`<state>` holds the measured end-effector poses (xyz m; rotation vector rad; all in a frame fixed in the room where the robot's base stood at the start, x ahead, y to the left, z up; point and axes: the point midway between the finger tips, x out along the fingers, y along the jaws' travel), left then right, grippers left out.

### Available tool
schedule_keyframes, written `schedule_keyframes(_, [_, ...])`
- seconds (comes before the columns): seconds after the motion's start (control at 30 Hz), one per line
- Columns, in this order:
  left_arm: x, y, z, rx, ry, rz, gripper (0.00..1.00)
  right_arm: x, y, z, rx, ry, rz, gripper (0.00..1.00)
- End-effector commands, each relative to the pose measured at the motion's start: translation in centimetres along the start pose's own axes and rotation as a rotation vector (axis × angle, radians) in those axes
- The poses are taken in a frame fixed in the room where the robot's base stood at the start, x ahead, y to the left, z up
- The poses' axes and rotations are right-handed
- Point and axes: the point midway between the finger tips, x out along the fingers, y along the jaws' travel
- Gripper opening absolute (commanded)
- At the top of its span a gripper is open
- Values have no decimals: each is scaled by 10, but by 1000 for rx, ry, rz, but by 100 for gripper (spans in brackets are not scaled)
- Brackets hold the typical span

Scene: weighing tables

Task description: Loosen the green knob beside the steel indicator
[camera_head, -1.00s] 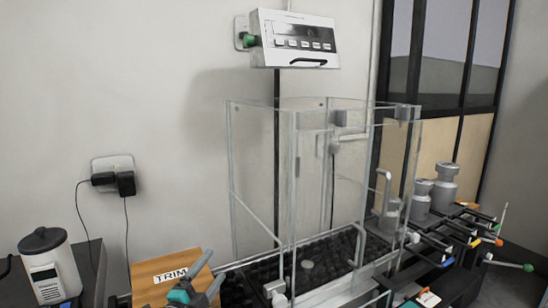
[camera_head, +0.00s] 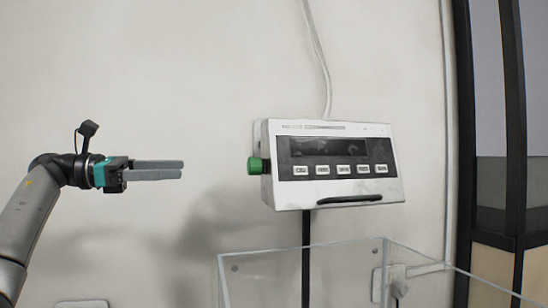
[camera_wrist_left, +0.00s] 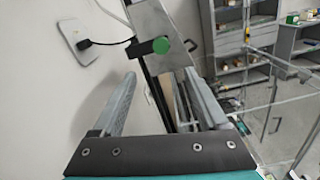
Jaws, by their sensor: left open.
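My left gripper (camera_head: 182,169) is open and empty, to the left of the knob at nearly the same height, with a clear gap between. In the left wrist view the green knob (camera_wrist_left: 161,45) shows beyond the fingertips, roughly between them and beside the indicator's edge (camera_wrist_left: 150,15). My right gripper is not in view.
A clear-walled enclosure (camera_head: 300,272) stands below the indicator. A cable (camera_head: 318,60) runs up the wall from the indicator, and a dark post (camera_head: 306,250) runs down below it. Dark-framed panels (camera_head: 512,120) stand at the right. The wall around my left gripper is clear.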

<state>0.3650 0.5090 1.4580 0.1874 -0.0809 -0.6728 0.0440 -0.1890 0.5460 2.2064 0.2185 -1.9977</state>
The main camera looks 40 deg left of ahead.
Motion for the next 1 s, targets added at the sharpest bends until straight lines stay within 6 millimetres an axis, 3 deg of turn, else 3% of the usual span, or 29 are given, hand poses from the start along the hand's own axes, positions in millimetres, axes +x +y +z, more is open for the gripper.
schedule_keyframes(0.1, [-7, -2, 7, 26, 17, 0, 76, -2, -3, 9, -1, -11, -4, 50])
schedule_keyframes(0.23, [6, -3, 6, 26, 17, -3, 76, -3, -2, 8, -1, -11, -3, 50])
schedule_keyframes(0.7, [105, -3, 7, 23, 13, -5, 76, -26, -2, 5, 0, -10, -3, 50])
schedule_keyframes(1.0, [140, -3, 4, 23, 16, -2, 76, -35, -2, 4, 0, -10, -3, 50])
